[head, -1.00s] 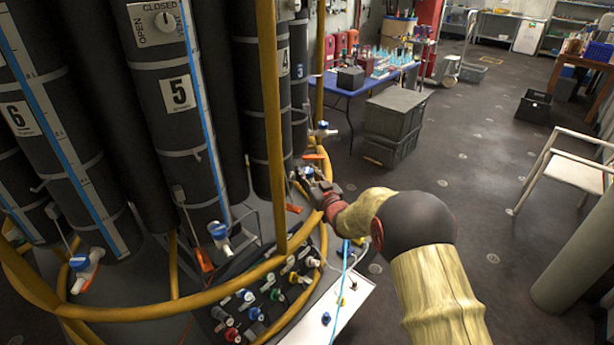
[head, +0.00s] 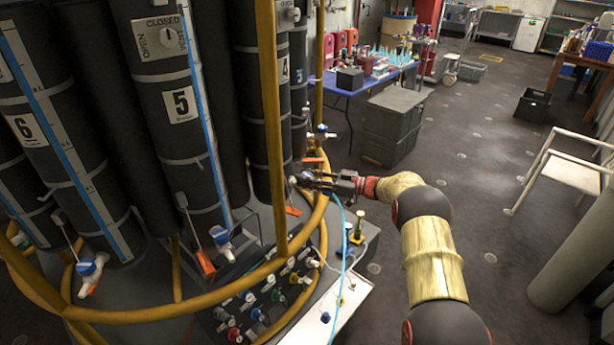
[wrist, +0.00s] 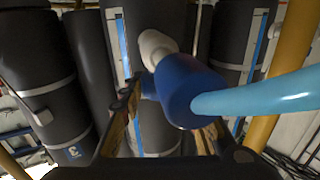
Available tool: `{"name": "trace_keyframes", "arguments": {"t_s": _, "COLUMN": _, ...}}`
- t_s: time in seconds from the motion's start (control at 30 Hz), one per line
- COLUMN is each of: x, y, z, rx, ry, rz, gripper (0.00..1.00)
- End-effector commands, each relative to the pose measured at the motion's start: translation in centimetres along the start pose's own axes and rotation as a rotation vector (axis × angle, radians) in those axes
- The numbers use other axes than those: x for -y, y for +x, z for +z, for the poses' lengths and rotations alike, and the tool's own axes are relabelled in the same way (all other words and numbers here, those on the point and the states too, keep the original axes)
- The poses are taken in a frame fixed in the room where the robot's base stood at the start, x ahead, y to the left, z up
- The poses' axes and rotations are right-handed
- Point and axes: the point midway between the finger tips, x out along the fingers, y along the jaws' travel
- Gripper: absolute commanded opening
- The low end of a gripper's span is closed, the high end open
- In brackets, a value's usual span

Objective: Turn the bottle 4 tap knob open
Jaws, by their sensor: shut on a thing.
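Bottle 4 (head: 270,120) is a black cylinder with a partly hidden number label, standing left of my gripper (head: 302,181) in the head view. Its tap sits low on its front; a white end (head: 292,180) shows at my fingertips, and my fingers hide the knob there. In the wrist view the tap has a white body (wrist: 155,47) and a blue part (wrist: 187,88) with a light blue hose. A smaller blue piece, seemingly the knob (wrist: 149,86), lies between my fingers (wrist: 165,110). My gripper is shut on it. Its turn angle is hard to tell.
A yellow rail (head: 269,120) rises close left of my gripper and curves below it. A panel of coloured knobs (head: 262,305) lies below. Bottle 5 (head: 180,140) and its tap (head: 222,241) stand left. Open floor (head: 460,200) lies right.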

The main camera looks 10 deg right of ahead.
Motion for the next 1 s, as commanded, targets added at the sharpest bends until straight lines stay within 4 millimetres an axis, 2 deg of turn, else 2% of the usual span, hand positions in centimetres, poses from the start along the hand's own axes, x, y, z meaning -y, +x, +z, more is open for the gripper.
{"name": "trace_keyframes", "arguments": {"t_s": 0.5, "x": -0.13, "y": 0.08, "z": -0.09, "rx": -0.002, "ry": -0.005, "rz": -0.246, "gripper": 0.06}}
{"name": "trace_keyframes", "arguments": {"t_s": 1.0, "x": -0.10, "y": 0.13, "z": -0.30, "rx": -0.002, "ry": -0.005, "rz": -0.293, "gripper": 0.06}}
